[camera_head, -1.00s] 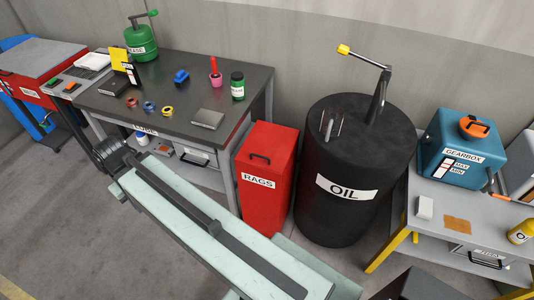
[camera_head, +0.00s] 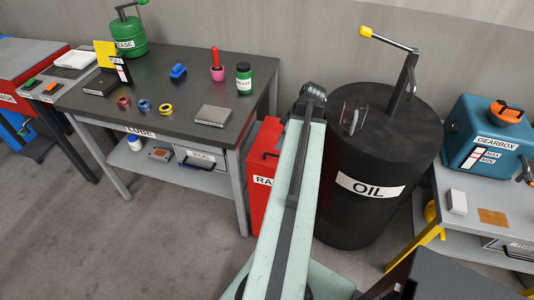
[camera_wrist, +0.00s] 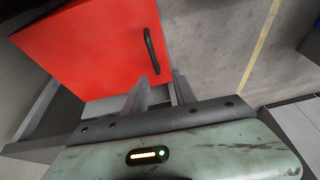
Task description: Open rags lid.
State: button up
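The red rags bin (camera_head: 258,200) stands on the floor between the workbench and the oil drum in the head view. My arm covers its right part, so only "RA" of its label shows. Its lid has a black handle (camera_head: 270,155). In the wrist view the red lid (camera_wrist: 95,40) fills the upper left, with the handle (camera_wrist: 152,50) near its right edge. My gripper (camera_wrist: 160,84) is open, its two fingers apart and pointing toward the handle's near end. The handle does not appear to be held. In the head view my gripper is hidden behind my arm.
The black oil drum (camera_head: 380,150), with a crank on top, stands close right of the bin. The grey workbench (camera_head: 190,80) on the left carries a green can, tape rolls and bottles. A blue gearbox container (camera_head: 489,138) sits on the right-hand bench. Floor is clear at lower left.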

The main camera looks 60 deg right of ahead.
aim_at(276, 155)
jog(key=shift+s+d+f, duration=0.15)
jog(key=shift+s+d, duration=0.55)
jog(key=shift+s, duration=0.05)
jog(key=b+x, duration=0.7)
jog(key=x, duration=0.1)
grip_shut()
dwell(0.8)
